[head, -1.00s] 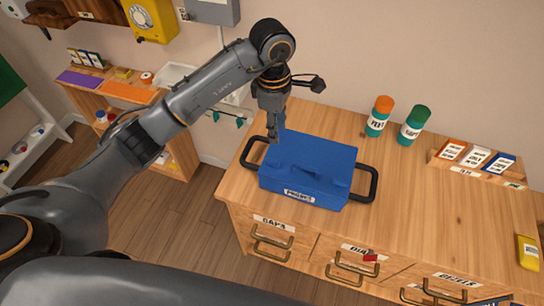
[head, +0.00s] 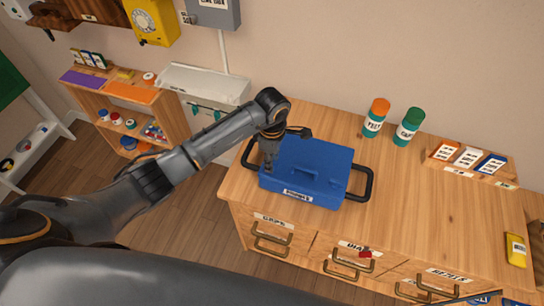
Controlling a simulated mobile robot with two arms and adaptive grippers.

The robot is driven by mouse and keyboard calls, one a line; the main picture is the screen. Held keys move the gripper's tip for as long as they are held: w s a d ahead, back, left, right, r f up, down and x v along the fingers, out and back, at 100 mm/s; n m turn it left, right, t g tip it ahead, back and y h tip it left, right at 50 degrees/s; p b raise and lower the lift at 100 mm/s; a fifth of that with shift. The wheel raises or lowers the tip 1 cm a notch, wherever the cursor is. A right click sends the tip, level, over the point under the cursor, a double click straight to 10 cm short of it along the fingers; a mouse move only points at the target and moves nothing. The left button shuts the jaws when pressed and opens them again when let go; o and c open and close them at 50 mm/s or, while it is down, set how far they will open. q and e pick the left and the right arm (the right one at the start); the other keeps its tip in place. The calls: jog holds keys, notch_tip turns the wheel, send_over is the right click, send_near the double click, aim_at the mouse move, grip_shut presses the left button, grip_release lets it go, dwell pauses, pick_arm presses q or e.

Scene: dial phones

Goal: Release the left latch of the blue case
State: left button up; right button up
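The blue case (head: 322,163) lies shut on the wooden cabinet top, with a label on its front face and a black handle loop at each end. My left gripper (head: 266,170) points down at the case's front left corner, where the left latch would be. Its fingertips are small and dark there, and I cannot tell whether they touch the case or whether they are open or shut. The left latch is hidden by the gripper. My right gripper is not in view.
A jar with an orange lid (head: 375,118) and a jar with a green lid (head: 408,127) stand behind the case. A wooden card rack (head: 470,160) is at the right. Labelled drawers are below.

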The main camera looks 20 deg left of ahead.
pick_arm(q)
grip_shut()
dwell(0.3)
